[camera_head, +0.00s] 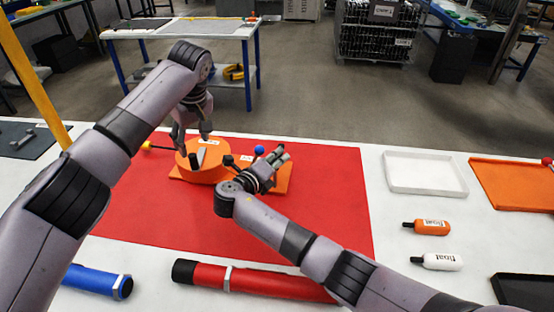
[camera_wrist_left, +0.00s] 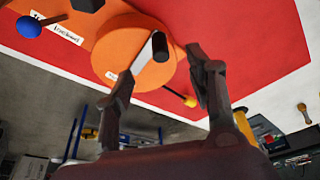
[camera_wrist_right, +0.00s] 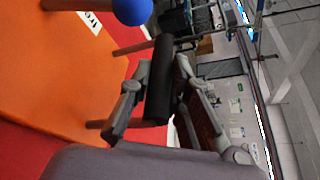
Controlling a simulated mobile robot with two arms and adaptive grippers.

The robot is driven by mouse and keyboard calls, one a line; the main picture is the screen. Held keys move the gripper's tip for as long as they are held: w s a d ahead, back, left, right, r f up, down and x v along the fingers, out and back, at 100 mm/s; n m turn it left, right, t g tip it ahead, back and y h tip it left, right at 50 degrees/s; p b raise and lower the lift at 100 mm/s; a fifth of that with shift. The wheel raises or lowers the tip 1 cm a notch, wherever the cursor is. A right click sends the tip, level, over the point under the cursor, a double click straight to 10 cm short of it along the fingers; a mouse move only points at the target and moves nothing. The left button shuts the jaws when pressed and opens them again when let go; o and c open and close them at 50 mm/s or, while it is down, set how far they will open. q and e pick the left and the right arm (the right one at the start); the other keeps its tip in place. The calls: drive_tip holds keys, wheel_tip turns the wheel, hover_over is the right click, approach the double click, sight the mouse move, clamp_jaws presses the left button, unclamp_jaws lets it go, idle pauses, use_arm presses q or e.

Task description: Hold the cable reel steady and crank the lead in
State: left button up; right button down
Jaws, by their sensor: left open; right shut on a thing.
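The orange cable reel (camera_head: 209,174) stands on an orange base (camera_head: 276,190) on the red mat. A grey crank arm with a black knob (camera_wrist_left: 160,45) sits on the reel's face. A lead with a yellow tip (camera_head: 146,146) sticks out left of the reel. My right gripper (camera_head: 275,160) is shut on the base's dark bar handle (camera_wrist_right: 158,80). A blue ball knob (camera_head: 259,150) stands beside it.
A red tube (camera_head: 265,281) and a blue tube (camera_head: 94,280) lie along the near table edge. A white tray (camera_head: 424,172), an orange tray (camera_head: 512,184) and two float bottles (camera_head: 432,227) are at right. The red mat (camera_head: 330,215) is clear in front.

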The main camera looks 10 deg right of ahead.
sight(193, 156)
use_arm(q)
drive_tip(key=x, duration=0.9)
drive_tip(key=shift+w+f, duration=0.1)
drive_tip(key=shift+f, duration=0.2)
drive_tip(key=shift+a+f, duration=0.1)
drive_tip(key=shift+a, duration=0.05)
clamp_jaws()
idle(0.3)
